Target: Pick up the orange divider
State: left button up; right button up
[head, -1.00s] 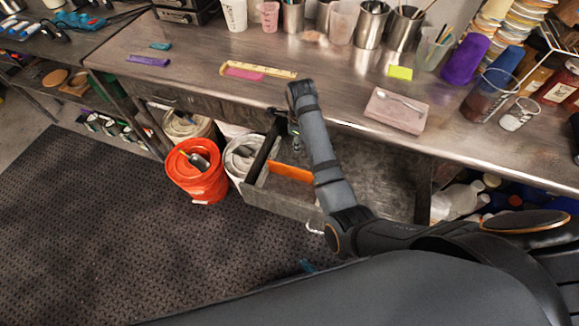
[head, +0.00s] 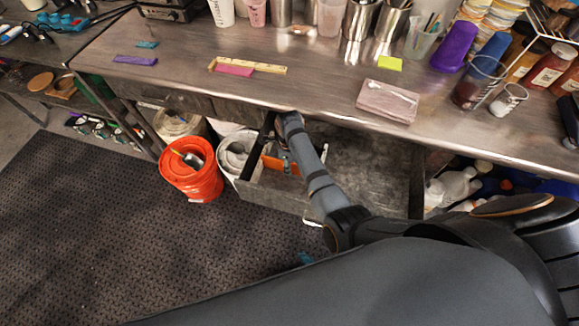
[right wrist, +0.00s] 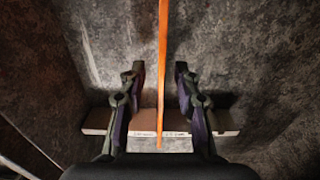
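The orange divider (head: 272,163) stands upright in the open grey drawer (head: 275,195), partly hidden behind my right arm in the head view. In the right wrist view the divider (right wrist: 162,50) shows edge-on as a thin orange line running down the middle. My right gripper (right wrist: 159,68) is open, with one finger on each side of the divider and a visible gap on both sides. In the head view my right gripper (head: 288,162) is small and partly hidden by the arm. My left gripper is out of view.
A pale strip with lettering (right wrist: 96,123) lies in the drawer below the fingers. An orange bucket (head: 192,175) and a white bucket (head: 233,153) stand left of the drawer. The worktop edge (head: 345,133) runs above it. The drawer's right part looks clear.

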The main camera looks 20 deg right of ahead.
jog(key=shift+f, duration=0.9)
grip_shut()
notch_tip(320, 180, up, 17)
jog(key=p, duration=1.8)
jog(key=shift+p, duration=0.3)
